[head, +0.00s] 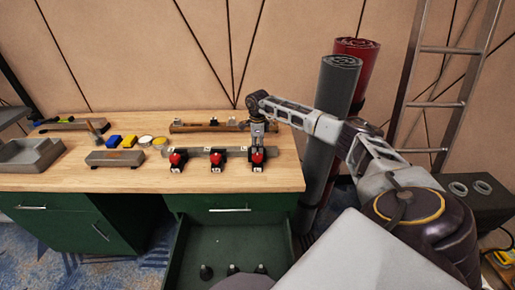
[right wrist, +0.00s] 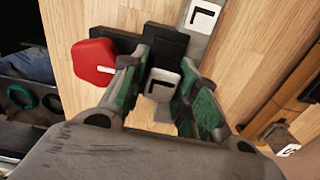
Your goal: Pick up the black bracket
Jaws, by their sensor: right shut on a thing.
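The black bracket (right wrist: 166,46) is between the green-padded fingers of my right gripper (right wrist: 163,75) in the right wrist view. A white tag with a black L mark and a red part (right wrist: 95,62) show beside it. My right gripper (head: 258,143) is shut on the bracket, from above, at the right end of a grey rail (head: 198,151) on the workbench. In the head view the gripper partly hides the bracket, with the red part (head: 257,159) in front. I cannot tell whether the bracket is clear of the rail. My left gripper is not in view.
Two similar red-and-black units (head: 177,161) (head: 216,159) sit to the left along the rail. A grey box (head: 115,158), tray (head: 30,153) and small blue and yellow items are farther left. An open green drawer (head: 225,240) lies below. Dark and red rolls (head: 335,100) stand at right.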

